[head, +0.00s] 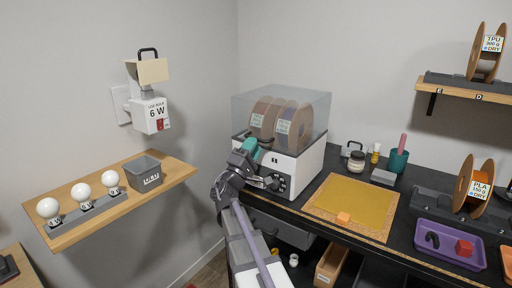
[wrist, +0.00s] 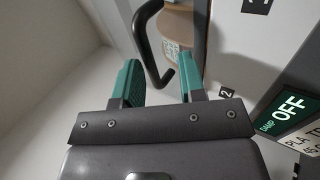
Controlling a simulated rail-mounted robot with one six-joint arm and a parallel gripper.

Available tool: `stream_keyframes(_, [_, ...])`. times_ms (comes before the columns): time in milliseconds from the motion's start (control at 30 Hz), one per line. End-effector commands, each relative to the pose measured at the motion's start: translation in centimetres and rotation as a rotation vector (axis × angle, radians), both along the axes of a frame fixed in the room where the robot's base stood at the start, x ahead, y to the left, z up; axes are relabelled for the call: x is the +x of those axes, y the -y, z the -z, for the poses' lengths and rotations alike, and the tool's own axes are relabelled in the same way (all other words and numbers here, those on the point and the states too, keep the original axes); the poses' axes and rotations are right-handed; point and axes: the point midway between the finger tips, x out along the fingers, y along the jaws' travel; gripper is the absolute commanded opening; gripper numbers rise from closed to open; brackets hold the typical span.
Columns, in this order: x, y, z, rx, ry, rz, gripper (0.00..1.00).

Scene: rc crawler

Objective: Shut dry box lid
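The dry box (head: 292,170) stands on the black bench, with a white base and dark controls on its front. Its clear lid (head: 312,112) surrounds the spools (head: 265,115); I cannot tell whether it sits fully down. My gripper (head: 250,146), with teal fingers, is at the front left of the box, near the lid's lower edge. In the wrist view my gripper (wrist: 162,78) is open, and a black curved handle (wrist: 143,40) shows between and beyond the fingers. I cannot tell whether they touch it. The panel with "OFF" (wrist: 290,105) is at the right.
A yellow mat (head: 355,205) with an orange block (head: 343,218) lies right of the box. A jar (head: 356,161) and teal cup (head: 398,160) stand behind it. A purple tray (head: 450,243) is further right. A wooden shelf (head: 170,178) with bulbs is at left.

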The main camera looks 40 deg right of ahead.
Motion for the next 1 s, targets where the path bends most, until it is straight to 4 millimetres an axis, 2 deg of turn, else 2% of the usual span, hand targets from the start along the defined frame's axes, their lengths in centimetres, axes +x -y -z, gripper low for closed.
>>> stream_keyframes(33, [-0.6, -1.0, 1.5, 0.001, 0.0, -0.003, 0.37])
stream_keyframes(200, [-1.8, -4.5, 4.0, 0.001, 0.002, -0.002, 0.37])
stream_keyframes(400, [-2.5, -6.8, 5.2, 0.002, 0.002, 0.001, 0.37])
stream_keyframes(867, [-2.6, -7.0, 5.0, -0.001, -0.004, 0.008, 0.37])
stream_keyframes(967, [-3.5, -6.0, 6.2, 0.088, 0.002, 0.061, 0.37])
stream_keyframes(1000, [-4.3, -5.3, 7.5, 0.173, 0.013, 0.089, 0.37])
